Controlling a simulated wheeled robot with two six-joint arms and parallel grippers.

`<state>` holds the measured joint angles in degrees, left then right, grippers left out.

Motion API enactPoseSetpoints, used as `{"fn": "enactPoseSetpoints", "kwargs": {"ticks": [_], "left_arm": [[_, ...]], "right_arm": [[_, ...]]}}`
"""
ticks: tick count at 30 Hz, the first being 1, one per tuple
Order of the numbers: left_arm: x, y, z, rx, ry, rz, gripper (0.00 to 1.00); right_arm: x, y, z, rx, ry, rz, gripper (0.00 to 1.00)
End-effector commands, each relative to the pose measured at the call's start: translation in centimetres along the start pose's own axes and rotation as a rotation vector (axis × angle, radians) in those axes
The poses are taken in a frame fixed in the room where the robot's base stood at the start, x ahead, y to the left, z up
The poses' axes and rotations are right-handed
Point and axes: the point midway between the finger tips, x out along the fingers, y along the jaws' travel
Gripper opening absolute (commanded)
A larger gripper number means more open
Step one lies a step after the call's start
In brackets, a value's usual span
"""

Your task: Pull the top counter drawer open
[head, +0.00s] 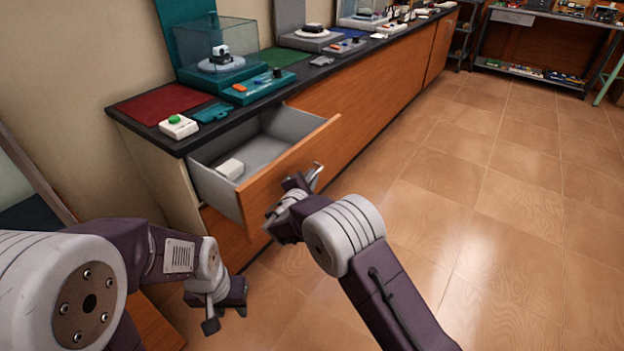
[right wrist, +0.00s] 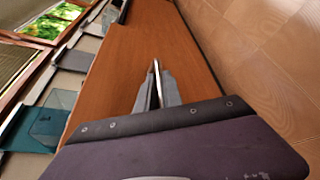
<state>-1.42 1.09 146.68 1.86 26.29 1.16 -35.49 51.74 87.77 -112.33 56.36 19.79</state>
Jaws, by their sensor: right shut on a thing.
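The top counter drawer (head: 262,150) stands pulled out from the left end of the counter in the head view, its grey inside showing. Its wooden front (head: 285,170) faces right. My right gripper (head: 308,178) is at the drawer front, shut on the metal handle (head: 317,172). In the right wrist view my right gripper (right wrist: 155,90) has its fingers close together in front of the wood; the handle is mostly hidden between them.
A small white box (head: 231,168) lies inside the drawer. The black countertop (head: 190,140) carries a red mat (head: 165,103), a green-button box (head: 178,126) and a teal display case (head: 217,60). The tiled floor (head: 480,210) to the right is clear.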

Motion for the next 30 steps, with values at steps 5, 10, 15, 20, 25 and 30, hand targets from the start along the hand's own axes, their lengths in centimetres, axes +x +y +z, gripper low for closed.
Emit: {"fn": "enactPoseSetpoints", "kwargs": {"ticks": [5,10,15,20,25,30], "left_arm": [[0.0,0.0,0.0,0.000,0.000,0.000,0.36],[0.0,0.0,0.0,0.000,0.000,0.000,0.36],[0.0,0.0,0.0,0.000,0.000,0.000,0.36],[0.0,0.0,0.0,0.000,0.000,0.000,0.36],[-0.9,0.0,-0.1,0.000,0.000,0.000,0.36],[-2.0,0.0,-0.2,0.000,0.000,0.000,0.36]], "right_arm": [[0.0,0.0,-0.1,-0.001,0.003,-0.001,0.00],[0.0,0.0,-0.1,-0.001,0.003,0.000,0.00],[0.0,0.0,-0.1,-0.001,0.002,0.000,0.20],[-0.1,0.0,0.0,-0.001,0.001,0.000,0.20],[-2.4,0.3,0.0,-0.004,0.005,0.001,0.20],[-6.3,0.4,0.0,-0.003,0.006,0.002,0.20]]}}
